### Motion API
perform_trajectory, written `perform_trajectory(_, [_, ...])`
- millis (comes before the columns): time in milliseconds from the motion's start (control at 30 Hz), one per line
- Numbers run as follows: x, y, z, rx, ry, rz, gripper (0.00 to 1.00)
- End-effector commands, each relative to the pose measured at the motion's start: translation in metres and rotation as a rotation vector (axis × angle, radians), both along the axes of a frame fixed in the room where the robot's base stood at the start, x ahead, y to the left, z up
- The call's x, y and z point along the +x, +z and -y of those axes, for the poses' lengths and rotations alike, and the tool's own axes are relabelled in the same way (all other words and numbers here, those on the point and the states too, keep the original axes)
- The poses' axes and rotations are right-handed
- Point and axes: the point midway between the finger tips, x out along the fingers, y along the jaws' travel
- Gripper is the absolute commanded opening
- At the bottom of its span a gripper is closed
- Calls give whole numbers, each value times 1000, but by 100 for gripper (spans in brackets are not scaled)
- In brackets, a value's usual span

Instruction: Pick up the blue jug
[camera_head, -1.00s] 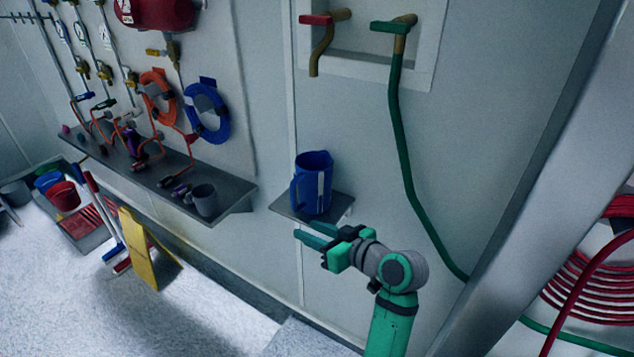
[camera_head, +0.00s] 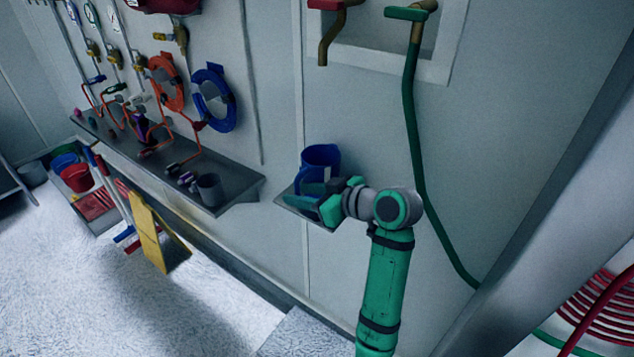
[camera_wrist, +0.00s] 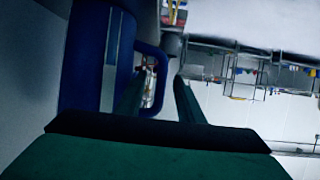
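The blue jug (camera_head: 321,157) stands upright on a small grey wall shelf (camera_head: 292,199), with my gripper in front of its lower part. In the wrist view the jug (camera_wrist: 82,65) fills the left side, with a pale strip down its body and its looped handle (camera_wrist: 157,58) to the right. My gripper (camera_head: 312,196) is open, its fingers reaching to the jug at handle height. In the wrist view the handle lies between or just beyond the two green fingers (camera_wrist: 158,88). I cannot tell whether they touch it.
A long grey shelf (camera_head: 235,180) to the left holds a grey cup (camera_head: 209,190) and several fittings. A green hose (camera_head: 413,120) hangs from a tap on the right. A yellow floor sign (camera_head: 150,235) stands below left.

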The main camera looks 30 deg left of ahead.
Motion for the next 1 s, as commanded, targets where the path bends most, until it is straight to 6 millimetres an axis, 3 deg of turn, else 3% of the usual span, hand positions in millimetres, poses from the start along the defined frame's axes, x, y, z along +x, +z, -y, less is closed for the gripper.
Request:
perform_trajectory(333, [2, -14, -42, -2, 4, -2, 34])
perform_trajectory(600, [3, -16, -48, 0, 1, 1, 34])
perform_trajectory(633, [3, -16, -48, 0, 1, 1, 32])
perform_trajectory(767, [3, -16, -47, 0, 1, 1, 1])
perform_trajectory(1000, [3, -15, -47, 2, 1, 3, 0])
